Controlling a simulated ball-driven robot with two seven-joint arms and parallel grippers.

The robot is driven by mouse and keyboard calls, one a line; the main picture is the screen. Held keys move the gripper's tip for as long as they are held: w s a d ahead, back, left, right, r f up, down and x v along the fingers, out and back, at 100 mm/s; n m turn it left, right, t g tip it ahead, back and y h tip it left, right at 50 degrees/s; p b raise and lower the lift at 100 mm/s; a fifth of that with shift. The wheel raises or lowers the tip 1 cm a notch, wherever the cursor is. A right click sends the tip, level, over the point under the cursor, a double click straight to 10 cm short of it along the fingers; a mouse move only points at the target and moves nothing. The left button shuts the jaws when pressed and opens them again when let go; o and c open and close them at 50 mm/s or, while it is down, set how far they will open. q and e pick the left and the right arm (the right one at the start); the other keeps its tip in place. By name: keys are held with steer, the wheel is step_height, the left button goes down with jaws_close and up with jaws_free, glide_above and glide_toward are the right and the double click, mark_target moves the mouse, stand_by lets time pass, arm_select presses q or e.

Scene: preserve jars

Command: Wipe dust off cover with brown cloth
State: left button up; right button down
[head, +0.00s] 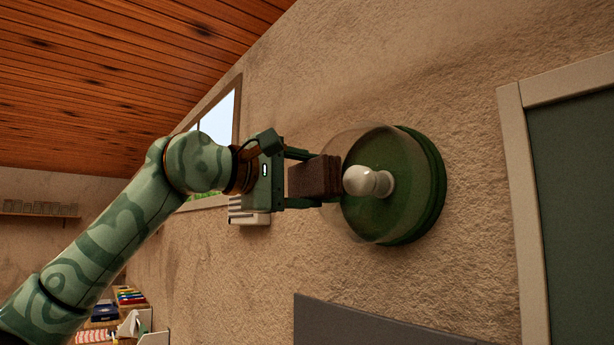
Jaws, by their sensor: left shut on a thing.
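The cover (355,222) is a round, clear dome on a green wall-mounted base (432,190), with a white bulb-like shape (369,182) showing inside it. My left gripper (311,180) reaches in from the left and is shut on the brown cloth (314,177), which looks like a folded block. The cloth is at the left side of the cover and overlaps it in the picture; whether it touches the surface I cannot tell. Dust on the cover is too faint to make out. My right gripper is out of view.
The rough plaster wall (470,250) carries the fixture. A pale-framed green panel (580,190) stands at the right, and a dark grey panel edge (370,325) is below. A window (218,122) and a white vented box (245,212) lie behind my left arm.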

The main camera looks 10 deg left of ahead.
arm_select(q)
steer(key=shift+s+a+b, duration=0.2)
steer(key=shift+s+b, duration=0.15)
steer(key=shift+s, duration=0.1)
steer(key=b+v, duration=0.1)
steer(key=v, duration=0.3)
steer(key=shift+a, duration=0.2)
steer(key=shift+s+a, duration=0.15)
steer(key=shift+s, duration=0.2)
steer(key=v, duration=0.3)
